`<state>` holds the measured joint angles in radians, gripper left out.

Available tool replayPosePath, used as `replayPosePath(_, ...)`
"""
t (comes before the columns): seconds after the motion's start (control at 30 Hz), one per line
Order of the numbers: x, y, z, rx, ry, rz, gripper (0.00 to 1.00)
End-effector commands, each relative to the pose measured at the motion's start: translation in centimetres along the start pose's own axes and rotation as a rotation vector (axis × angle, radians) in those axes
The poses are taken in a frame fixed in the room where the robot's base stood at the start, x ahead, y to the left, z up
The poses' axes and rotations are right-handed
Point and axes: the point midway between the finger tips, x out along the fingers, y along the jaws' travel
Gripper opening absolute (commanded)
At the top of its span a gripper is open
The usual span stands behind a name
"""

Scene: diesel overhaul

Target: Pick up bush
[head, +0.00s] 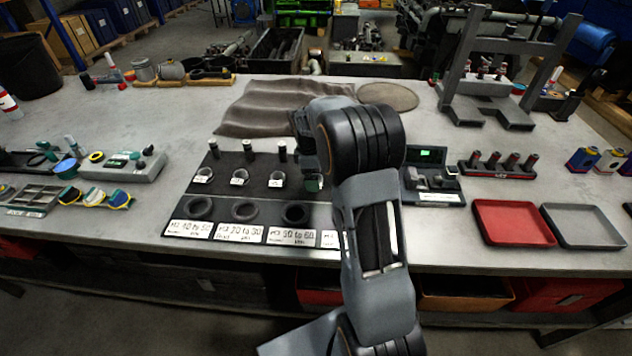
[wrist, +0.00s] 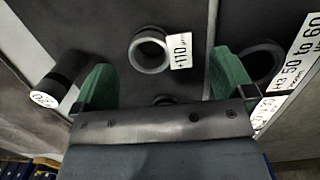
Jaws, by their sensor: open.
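In the head view, several bushes with white tags stand in a row on a black board (head: 222,163), such as the left bush (head: 202,175), the middle bush (head: 239,178) and the right bush (head: 276,180). My gripper (head: 313,182) is at the board's right part, mostly hidden by my arm. In the wrist view, my gripper (wrist: 161,62) is open with its green fingers apart. A grey ring-shaped bush (wrist: 149,52) tagged "+110" shows between and beyond the fingertips. No contact with it is visible.
A black peg (wrist: 65,75) with a white-marked end lies close to the left finger. A dark ring (wrist: 258,62) is beside the right finger. A gauge box (head: 432,180), a red tray (head: 513,222) and a grey tray (head: 583,226) stand to the right.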

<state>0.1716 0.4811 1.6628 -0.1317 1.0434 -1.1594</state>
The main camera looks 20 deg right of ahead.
Motion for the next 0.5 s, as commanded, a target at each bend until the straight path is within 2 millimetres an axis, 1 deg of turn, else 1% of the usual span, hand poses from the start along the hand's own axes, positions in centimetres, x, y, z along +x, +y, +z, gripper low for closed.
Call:
replayPosePath(0.1,1.6,-0.1,-0.1,0.0,-0.001,-0.003,1.0)
replayPosePath(0.2,2.6,-0.1,-0.1,0.0,0.0,-0.001,1.0)
replayPosePath(0.33,3.2,0.0,-0.1,0.0,0.0,0.0,1.0)
replayPosePath(0.5,3.3,0.0,-0.1,0.0,0.0,0.001,1.0)
